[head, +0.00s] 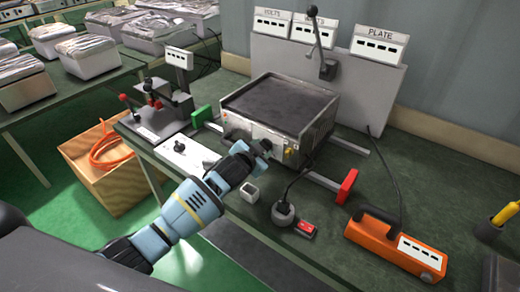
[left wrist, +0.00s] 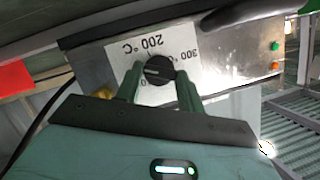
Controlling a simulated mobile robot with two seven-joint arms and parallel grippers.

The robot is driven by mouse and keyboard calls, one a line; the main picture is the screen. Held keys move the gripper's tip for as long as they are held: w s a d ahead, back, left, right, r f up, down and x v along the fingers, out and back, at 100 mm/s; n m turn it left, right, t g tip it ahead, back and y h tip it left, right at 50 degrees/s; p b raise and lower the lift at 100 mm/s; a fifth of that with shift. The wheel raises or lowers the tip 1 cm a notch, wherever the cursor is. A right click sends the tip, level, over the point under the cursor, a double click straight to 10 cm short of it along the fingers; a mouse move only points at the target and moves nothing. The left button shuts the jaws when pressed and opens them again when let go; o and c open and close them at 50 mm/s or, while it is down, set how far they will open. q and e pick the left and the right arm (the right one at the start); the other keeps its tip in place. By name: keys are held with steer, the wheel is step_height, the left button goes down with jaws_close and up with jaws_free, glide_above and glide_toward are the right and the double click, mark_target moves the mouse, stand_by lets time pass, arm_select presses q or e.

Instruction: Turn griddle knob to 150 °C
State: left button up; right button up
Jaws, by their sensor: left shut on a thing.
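The griddle (head: 280,104) is a grey box with a dark flat plate on top, standing on the green workbench. Its front panel faces my left arm. My left gripper (head: 258,148) reaches that panel from the front left, hiding the knob in the head view. In the left wrist view, the round black griddle knob (left wrist: 159,70) sits between the two green fingers of my left gripper (left wrist: 159,76), which are shut on it. The white dial plate (left wrist: 184,42) shows "200 °C" above the knob and "300" to its right. I cannot read the knob's exact setting. My right gripper is not in view.
Green (left wrist: 275,46) and orange (left wrist: 276,65) lamps sit right of the dial. A grey board (head: 380,85) with meters stands behind the griddle. A plugged socket (head: 283,212), a small white block (head: 250,192) and an orange device (head: 396,245) lie on the bench.

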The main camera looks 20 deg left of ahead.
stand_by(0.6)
arm_select(q)
steer(key=o, duration=1)
steer(key=shift+s, duration=0.1)
steer(key=v, duration=0.7)
steer(key=shift+s, duration=0.3)
